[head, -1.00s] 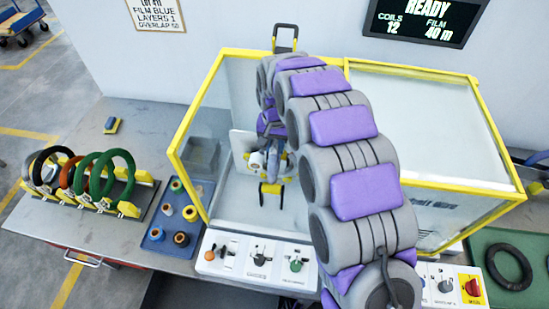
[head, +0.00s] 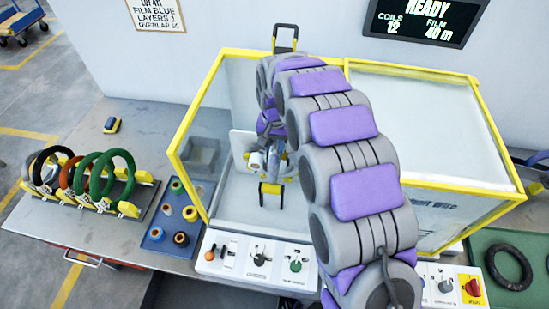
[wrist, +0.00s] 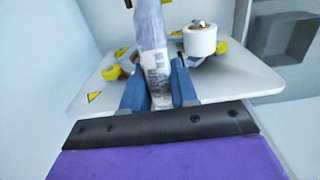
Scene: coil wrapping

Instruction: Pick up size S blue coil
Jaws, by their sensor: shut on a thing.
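My gripper (wrist: 159,84) is inside the yellow-framed wrapping machine (head: 187,132). In the wrist view its two blue fingers are shut on a pale, film-wrapped coil (wrist: 150,40) that passes upright between them. The coil has a printed label, and only part of it shows. Its own colour and size under the film cannot be told. A white film roll (wrist: 200,40) is just right of it, in front of a white plate (wrist: 222,75) with yellow parts. In the head view my arm hides most of the gripper and the coil.
Several coils stand in a rack (head: 150,197) at the left, including a green coil (head: 128,165). A blue tray (head: 155,233) holds several film rolls. Control panels (head: 225,268) line the front. A black coil (head: 490,262) lies on a green mat (head: 478,243) at the right.

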